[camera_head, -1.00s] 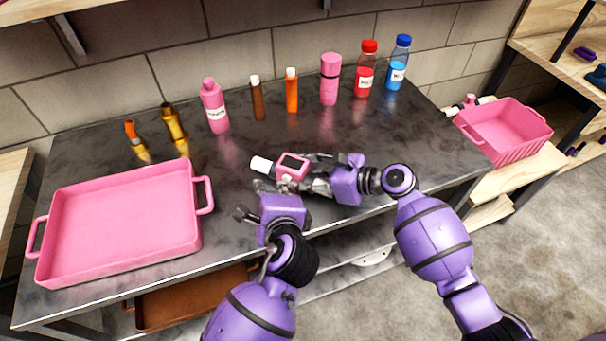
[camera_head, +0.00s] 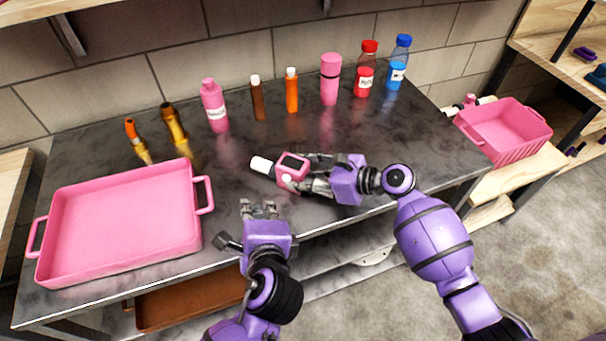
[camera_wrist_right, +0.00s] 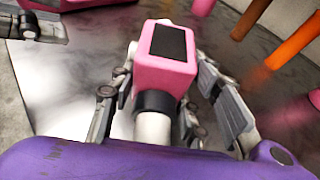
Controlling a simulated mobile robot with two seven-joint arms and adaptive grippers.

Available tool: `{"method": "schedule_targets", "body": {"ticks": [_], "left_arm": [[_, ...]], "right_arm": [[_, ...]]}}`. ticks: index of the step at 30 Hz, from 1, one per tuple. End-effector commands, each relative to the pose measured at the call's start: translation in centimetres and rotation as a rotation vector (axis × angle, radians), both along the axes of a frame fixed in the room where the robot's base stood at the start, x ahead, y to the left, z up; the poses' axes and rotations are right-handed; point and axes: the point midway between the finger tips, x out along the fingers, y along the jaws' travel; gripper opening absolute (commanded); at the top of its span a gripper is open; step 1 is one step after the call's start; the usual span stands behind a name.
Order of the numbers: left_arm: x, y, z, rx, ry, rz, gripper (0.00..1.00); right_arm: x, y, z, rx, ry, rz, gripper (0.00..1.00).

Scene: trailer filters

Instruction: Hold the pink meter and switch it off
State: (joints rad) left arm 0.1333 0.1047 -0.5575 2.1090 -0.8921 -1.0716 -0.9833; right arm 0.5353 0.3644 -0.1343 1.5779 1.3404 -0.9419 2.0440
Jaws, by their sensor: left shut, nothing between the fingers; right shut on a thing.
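The pink meter (camera_head: 292,169) has a dark screen and a white end that points left. My right gripper (camera_head: 311,176) is shut on it from the right and holds it over the table. In the right wrist view the pink meter (camera_wrist_right: 166,60) sits between the fingers, its dark, blank screen facing up and a white shaft below a black collar. My left gripper (camera_head: 259,208) is shut and empty, below and left of the meter, apart from it.
A pink tray (camera_head: 200,170) stands at the left of the dark table (camera_head: 240,165). Pink (camera_head: 214,105), red (camera_head: 364,80) and blue (camera_head: 396,72) bottles and several tubes line the back. A pink crate (camera_head: 500,145) is off to the right. The table between tray and meter is clear.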

Motion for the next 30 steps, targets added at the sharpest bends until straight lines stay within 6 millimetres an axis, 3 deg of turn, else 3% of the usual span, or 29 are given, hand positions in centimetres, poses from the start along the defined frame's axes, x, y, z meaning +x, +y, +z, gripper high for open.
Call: {"method": "schedule_targets", "body": {"ticks": [7, 8, 13, 23, 30], "left_arm": [[-0.2, 0.1, 0.0, 0.000, -0.001, 0.000, 0.00], [-0.2, 0.1, 0.0, 0.000, -0.001, 0.000, 0.00], [-0.1, 0.1, 0.0, 0.000, -0.001, 0.000, 0.00], [-0.1, 0.1, 0.0, 0.000, -0.001, 0.000, 0.00], [-0.1, 0.1, 0.0, 0.000, -0.001, 0.000, 0.00]], "right_arm": [[0.0, 0.0, 0.0, 0.000, 0.000, 0.000, 0.10], [0.0, 0.0, 0.0, 0.000, 0.000, 0.000, 0.45], [0.0, 0.0, 0.0, 0.000, 0.000, 0.000, 0.65], [-0.1, -0.2, 0.1, 0.000, 0.000, 0.000, 0.65], [-1.5, -3.1, 1.3, -0.003, -0.001, -0.001, 0.65]]}}
